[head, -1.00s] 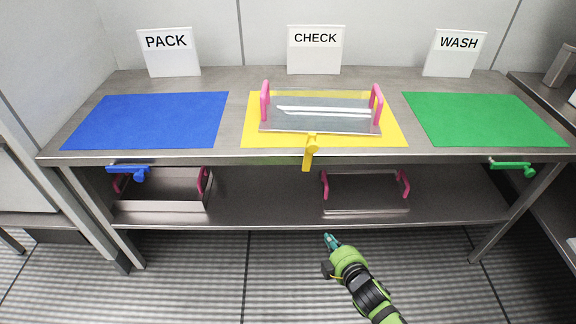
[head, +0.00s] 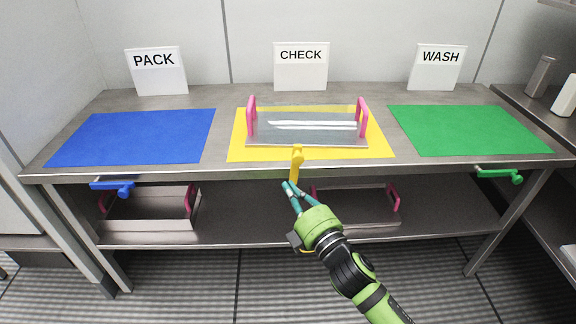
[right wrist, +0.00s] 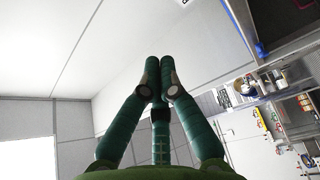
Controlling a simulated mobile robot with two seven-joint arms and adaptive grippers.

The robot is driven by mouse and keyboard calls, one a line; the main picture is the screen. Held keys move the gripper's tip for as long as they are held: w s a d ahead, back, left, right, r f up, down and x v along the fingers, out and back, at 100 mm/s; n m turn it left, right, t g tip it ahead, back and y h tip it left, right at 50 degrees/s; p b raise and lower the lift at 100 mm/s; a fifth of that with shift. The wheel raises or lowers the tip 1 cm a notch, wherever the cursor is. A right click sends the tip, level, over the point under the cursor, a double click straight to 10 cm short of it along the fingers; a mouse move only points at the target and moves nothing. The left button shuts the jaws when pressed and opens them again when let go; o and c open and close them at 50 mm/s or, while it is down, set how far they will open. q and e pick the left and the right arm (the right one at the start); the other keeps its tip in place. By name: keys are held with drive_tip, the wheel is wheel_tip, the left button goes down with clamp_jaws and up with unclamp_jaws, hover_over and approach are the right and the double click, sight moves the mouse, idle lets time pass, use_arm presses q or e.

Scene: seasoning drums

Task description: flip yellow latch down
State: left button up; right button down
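The yellow latch (head: 296,164) is mounted at the middle of the table's front edge, below the yellow mat (head: 238,150). Its handle runs downward in the head view; I cannot tell whether it hangs down or sticks out toward me. My right gripper (head: 288,183) is at the lower end of the handle, its teal fingertips together; whether they touch it is unclear. The right wrist view shows the right gripper (right wrist: 160,68) with its fingertips meeting and nothing seen between them. The latch does not show there. My left gripper is not in view.
A clear-looking tray with pink handles (head: 251,118) stands on the yellow mat. A blue latch (head: 115,186) and a green latch (head: 498,173) sit along the front edge. More pink-handled trays (head: 150,205) lie on the lower shelf (head: 250,228).

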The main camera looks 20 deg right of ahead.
drive_tip(key=w+d+p, duration=0.1)
drive_tip(key=w+d, duration=0.1)
drive_tip(key=w, duration=0.6)
drive_tip(key=shift+w, duration=0.3)
drive_tip(key=shift+d, duration=0.15)
drive_tip(key=shift+s+d+m+b, duration=0.15)
drive_tip(key=shift+d+m+b, duration=0.15)
drive_tip(key=shift+m, duration=0.2)
